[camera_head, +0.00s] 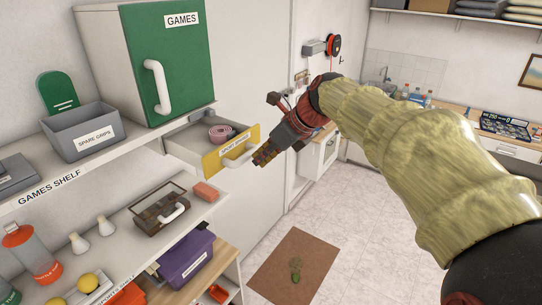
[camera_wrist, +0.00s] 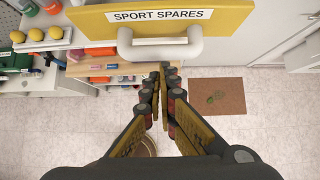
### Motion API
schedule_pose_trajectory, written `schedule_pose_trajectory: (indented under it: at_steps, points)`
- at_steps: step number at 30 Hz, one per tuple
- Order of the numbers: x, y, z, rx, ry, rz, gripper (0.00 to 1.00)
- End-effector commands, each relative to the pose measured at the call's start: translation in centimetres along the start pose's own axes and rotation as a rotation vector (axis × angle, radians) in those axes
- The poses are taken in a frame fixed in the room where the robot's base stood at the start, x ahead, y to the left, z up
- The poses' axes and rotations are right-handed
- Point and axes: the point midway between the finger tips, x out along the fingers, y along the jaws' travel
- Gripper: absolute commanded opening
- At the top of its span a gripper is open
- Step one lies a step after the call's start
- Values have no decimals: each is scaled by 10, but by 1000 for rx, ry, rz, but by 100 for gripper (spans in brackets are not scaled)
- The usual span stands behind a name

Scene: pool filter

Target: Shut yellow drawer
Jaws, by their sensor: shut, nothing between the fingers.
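The yellow drawer (camera_head: 212,161) under the games shelf stands pulled out, with a coiled pink band inside it. Its yellow front carries a "SPORT SPARES" label and a white bar handle (camera_head: 240,155). In the wrist view the yellow front (camera_wrist: 230,20) fills the top, with its white handle (camera_wrist: 160,48) below the label. My gripper (camera_head: 259,160) is at the right of the drawer front, close to the handle. In the wrist view my gripper (camera_wrist: 164,68) is shut and empty, with its tips just below the handle. I cannot tell whether they touch it.
A green "GAMES" cabinet (camera_head: 168,55) stands on the shelf above the drawer. A grey "SPARE GRIPS" bin (camera_head: 80,133) is left of it. A lower shelf holds a brown case (camera_head: 159,210) and bottles. The floor around the brown mat (camera_head: 293,265) is free.

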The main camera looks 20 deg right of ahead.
Motion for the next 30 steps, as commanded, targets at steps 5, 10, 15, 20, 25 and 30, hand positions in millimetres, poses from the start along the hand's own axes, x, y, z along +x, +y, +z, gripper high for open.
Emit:
schedule_pose_trajectory:
  at_steps: [5, 10, 15, 20, 25, 30]
  points:
    - [3, 0, 3, 0, 0, 0, 0]
    - [3, 0, 3, 0, 0, 0, 0]
    - [4, 0, 4, 0, 0, 0, 0]
    - [11, 0, 15, -2, 1, 2, 0]
    - [28, 0, 40, -2, 1, 4, 0]
    - [53, 0, 73, -2, 1, 5, 0]
